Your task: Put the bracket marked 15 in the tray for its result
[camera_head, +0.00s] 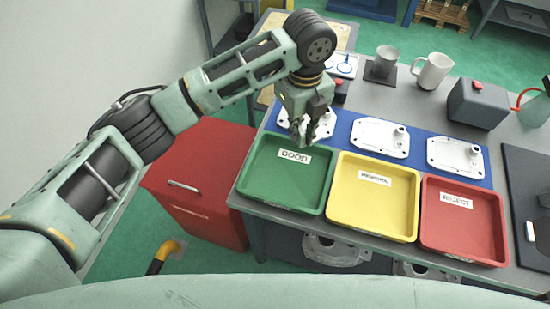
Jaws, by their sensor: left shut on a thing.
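Three pale grey cast brackets lie in a row on a blue mat (345,119): a left one (325,124), a middle one (378,137) and a right one (455,157). I cannot read a number on any of them. My left gripper (301,134) points down at the left bracket and is shut on it, covering part of it. In front stand a green tray labelled GOOD (290,193), a yellow tray whose label seems to read REWORK (372,208) and a red tray labelled REJECT (462,226). All three trays look empty. My right gripper is out of view.
A grey cup (384,62), a pale mug (432,71) and a dark box with a red button (480,104) stand behind the mat. A black panel (528,190) lies at the right. A red cabinet (200,175) stands left of the table.

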